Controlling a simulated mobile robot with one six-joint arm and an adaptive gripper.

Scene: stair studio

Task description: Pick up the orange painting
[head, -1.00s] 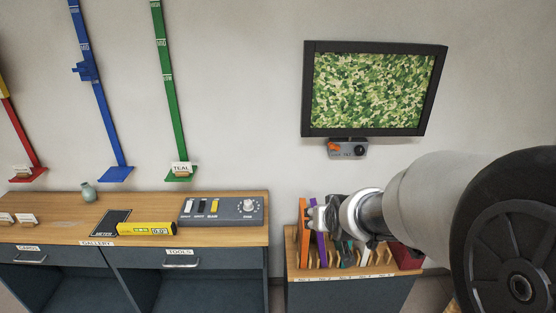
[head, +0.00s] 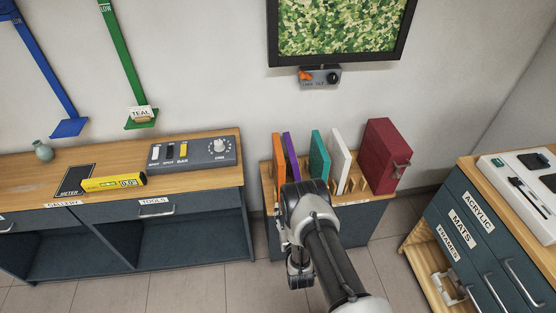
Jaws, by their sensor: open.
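The orange painting (head: 279,163) is a thin upright panel at the left end of a slotted wooden rack (head: 352,197) on a low cabinet. A purple panel (head: 291,158) stands close to its right. My arm reaches up from the bottom of the head view, and its end is in front of the rack, below and just right of the orange painting. My gripper (head: 284,238) is open, with its fingers small and partly hidden by the wrist. I cannot tell how far it is from the painting, but nothing shows in it.
A long cabinet (head: 205,192) stands left, a labelled drawer cabinet (head: 478,228) right. A framed screen (head: 340,59) hangs above.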

